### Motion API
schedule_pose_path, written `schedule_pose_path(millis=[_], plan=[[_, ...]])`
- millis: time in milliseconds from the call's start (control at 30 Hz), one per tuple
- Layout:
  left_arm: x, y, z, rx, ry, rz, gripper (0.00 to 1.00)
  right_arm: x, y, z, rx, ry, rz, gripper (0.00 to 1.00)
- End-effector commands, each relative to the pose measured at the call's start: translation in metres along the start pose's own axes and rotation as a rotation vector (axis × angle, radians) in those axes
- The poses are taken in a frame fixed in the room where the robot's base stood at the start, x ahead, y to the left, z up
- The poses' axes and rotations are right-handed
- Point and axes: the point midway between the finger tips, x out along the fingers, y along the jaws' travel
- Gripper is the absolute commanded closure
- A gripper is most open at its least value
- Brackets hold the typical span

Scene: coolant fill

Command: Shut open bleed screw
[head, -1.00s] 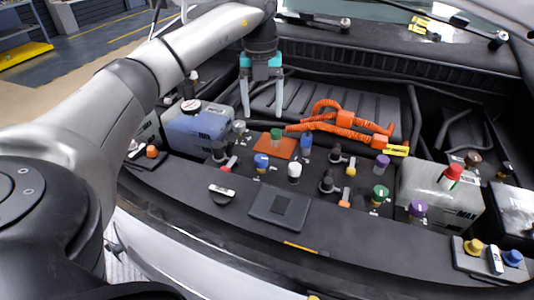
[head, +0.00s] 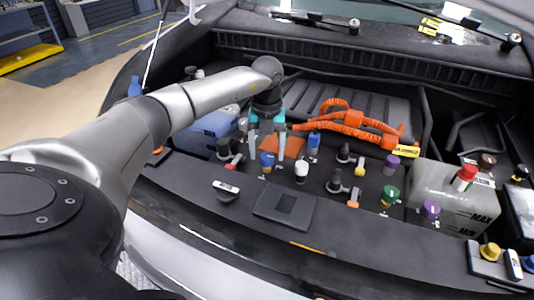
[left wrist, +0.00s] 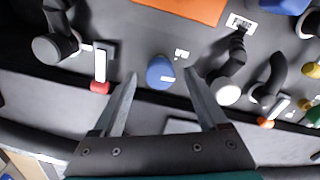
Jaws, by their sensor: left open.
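My left gripper (head: 266,155) is open, pointing down over the engine bay. Its fingertips are on either side of a small blue-capped screw (head: 267,160). In the left wrist view the blue cap (left wrist: 160,72) lies between the two fingertips (left wrist: 161,76), with a gap on each side and a small white mark at its edge. I cannot tell how far above the cap the tips are. Other capped screws stand nearby: a white one (head: 301,170), another blue one (head: 313,140) and a green one (head: 389,195). No label shows which is the bleed screw. My right gripper is not in view.
Orange hoses (head: 350,122) run behind the screws. Black elbow fittings with red and orange tabs stand on both sides. A blue-filled tank (head: 207,132) is at left, a translucent tank (head: 440,190) at right. A flat dark plate (head: 285,207) lies in front.

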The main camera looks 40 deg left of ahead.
Motion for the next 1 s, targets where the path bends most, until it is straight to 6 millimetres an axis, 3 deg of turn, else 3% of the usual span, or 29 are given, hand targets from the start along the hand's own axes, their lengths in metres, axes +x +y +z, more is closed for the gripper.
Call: schedule_pose_path(millis=[300, 1000], plan=[[0.0030, -0.0001, -0.0003, 0.001, 0.001, 0.000, 0.24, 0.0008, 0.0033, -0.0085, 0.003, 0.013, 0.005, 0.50], [0.0025, -0.0001, -0.0002, 0.001, 0.001, 0.000, 1.00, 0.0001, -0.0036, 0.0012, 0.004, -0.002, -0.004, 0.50]])
